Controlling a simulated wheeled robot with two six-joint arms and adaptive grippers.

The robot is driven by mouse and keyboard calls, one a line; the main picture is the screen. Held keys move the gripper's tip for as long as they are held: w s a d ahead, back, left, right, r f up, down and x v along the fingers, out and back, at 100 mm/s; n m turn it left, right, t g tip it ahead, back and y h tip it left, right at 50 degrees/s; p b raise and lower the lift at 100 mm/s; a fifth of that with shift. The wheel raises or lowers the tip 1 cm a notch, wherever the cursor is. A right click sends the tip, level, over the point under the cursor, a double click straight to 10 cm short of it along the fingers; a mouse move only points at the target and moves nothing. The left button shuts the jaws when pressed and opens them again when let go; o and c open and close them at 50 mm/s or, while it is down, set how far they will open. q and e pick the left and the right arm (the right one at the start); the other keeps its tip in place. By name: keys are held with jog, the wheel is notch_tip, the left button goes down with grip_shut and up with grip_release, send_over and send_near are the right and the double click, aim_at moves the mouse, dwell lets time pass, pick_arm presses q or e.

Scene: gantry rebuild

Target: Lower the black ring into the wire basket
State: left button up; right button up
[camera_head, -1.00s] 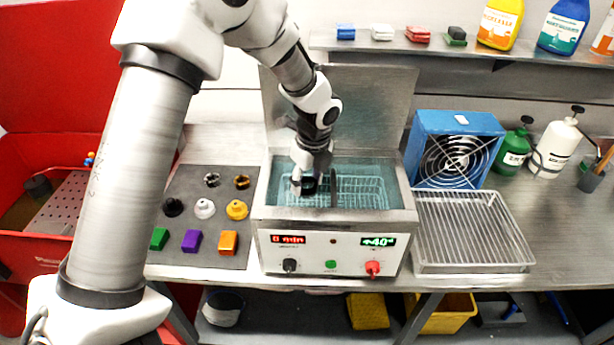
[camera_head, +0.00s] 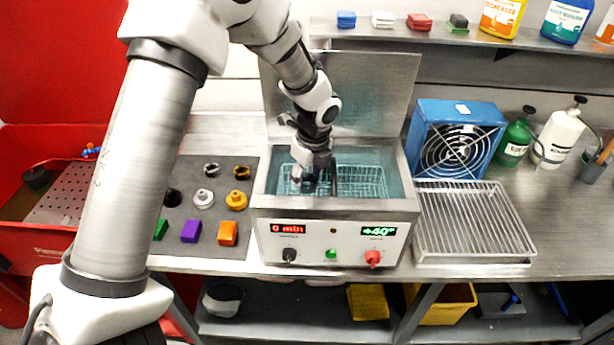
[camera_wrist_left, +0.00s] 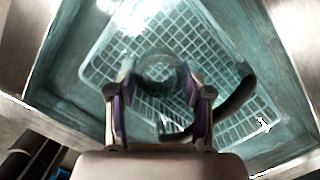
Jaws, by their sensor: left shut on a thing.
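The wire basket (camera_head: 362,182) sits in the teal liquid of the open steel bath (camera_head: 335,207), and its mesh fills much of the wrist view (camera_wrist_left: 225,72). A dark curved handle (camera_wrist_left: 238,100) crosses its middle. My left gripper (camera_head: 311,183) points down into the left part of the bath. In the wrist view, its fingers (camera_wrist_left: 158,88) are shut on the black ring (camera_wrist_left: 160,68), which looks teal-tinted over the basket mesh. I cannot tell whether the ring touches the basket floor. My right gripper is not in view.
A grey mat (camera_head: 217,242) with small coloured parts lies left of the bath. A wire rack tray (camera_head: 470,258) and a blue fan box (camera_head: 480,112) stand to the right. The bath's lid (camera_head: 375,85) stands raised behind it.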

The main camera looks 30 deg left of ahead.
aim_at(307, 193)
pick_arm(q)
jog(key=shift+f+b, duration=1.15)
jog(key=shift+f, duration=1.45)
dwell(0.8)
jog(key=o, duration=1.4)
jog(key=shift+c, duration=0.2)
notch_tip(307, 193, up, 10)
